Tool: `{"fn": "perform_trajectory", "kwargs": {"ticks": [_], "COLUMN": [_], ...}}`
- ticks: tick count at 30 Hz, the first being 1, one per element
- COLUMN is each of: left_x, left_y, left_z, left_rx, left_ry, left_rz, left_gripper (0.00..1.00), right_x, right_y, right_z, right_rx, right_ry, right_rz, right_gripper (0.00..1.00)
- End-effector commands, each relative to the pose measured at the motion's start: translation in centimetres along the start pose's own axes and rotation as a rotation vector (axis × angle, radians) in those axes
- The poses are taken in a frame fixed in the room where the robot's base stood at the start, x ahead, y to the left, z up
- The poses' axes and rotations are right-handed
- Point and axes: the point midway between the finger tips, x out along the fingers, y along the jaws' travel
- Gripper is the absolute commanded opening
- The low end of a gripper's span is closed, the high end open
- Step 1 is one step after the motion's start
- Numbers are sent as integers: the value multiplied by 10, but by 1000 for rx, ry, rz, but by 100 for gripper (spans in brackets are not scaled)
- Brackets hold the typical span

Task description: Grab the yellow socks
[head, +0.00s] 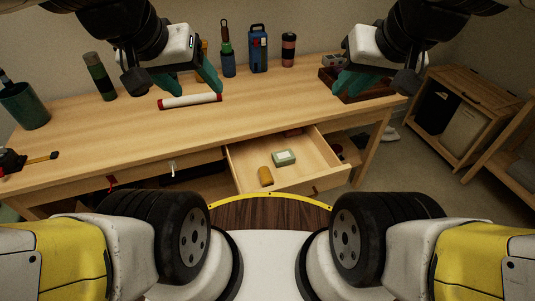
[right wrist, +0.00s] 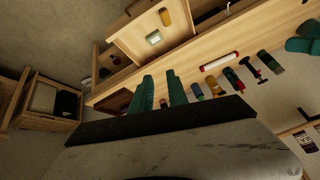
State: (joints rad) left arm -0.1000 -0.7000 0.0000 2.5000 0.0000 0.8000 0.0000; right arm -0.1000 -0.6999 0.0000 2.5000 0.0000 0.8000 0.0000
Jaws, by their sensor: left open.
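I cannot make out any yellow socks. A small orange-yellow object (head: 265,176) lies in the open drawer (head: 300,158), and it also shows in the right wrist view (right wrist: 165,17); it looks like a solid rounded item. My left gripper (head: 188,84) is open and empty above the table, near the red-and-white tube (head: 190,101). My right gripper (head: 358,84) is over the table's right end, by the dark red tray (head: 372,96). Its two teal fingers stand apart with nothing between them in the right wrist view (right wrist: 160,85).
A pale green box (head: 284,158) shares the drawer. The wooden table (head: 120,137) carries a green bin (head: 24,106), a blue box (head: 258,49) and bottles at the back. A wooden cabinet (head: 465,110) stands on the floor at right.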

Motion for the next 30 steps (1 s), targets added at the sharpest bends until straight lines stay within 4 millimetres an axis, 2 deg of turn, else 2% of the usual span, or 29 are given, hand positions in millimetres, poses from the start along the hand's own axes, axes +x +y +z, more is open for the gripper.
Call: {"fn": "perform_trajectory", "kwargs": {"ticks": [14, 19, 21, 23, 26, 30], "left_x": [0, 0, 0, 0, 0, 0], "left_y": [0, 0, 0, 0, 0, 0], "left_z": [0, 0, 0, 0, 0, 0], "left_rx": [0, 0, 0, 0, 0, 0], "left_ry": [0, 0, 0, 0, 0, 0], "left_rz": [0, 0, 0, 0, 0, 0], "left_gripper": [66, 66, 66, 66, 66, 66], "right_x": [0, 6, 17, 30, 60, 109], "right_y": [0, 0, 0, 0, -2, -8], "right_z": [0, -6, -14, -23, -41, -60], "right_rx": [0, -1, -4, -7, -17, -34], "right_ry": [0, -16, -39, -66, -117, -185], "right_rz": [0, 3, 7, 14, 27, 46], "right_gripper": [20, 53, 67, 67, 67, 67]}}
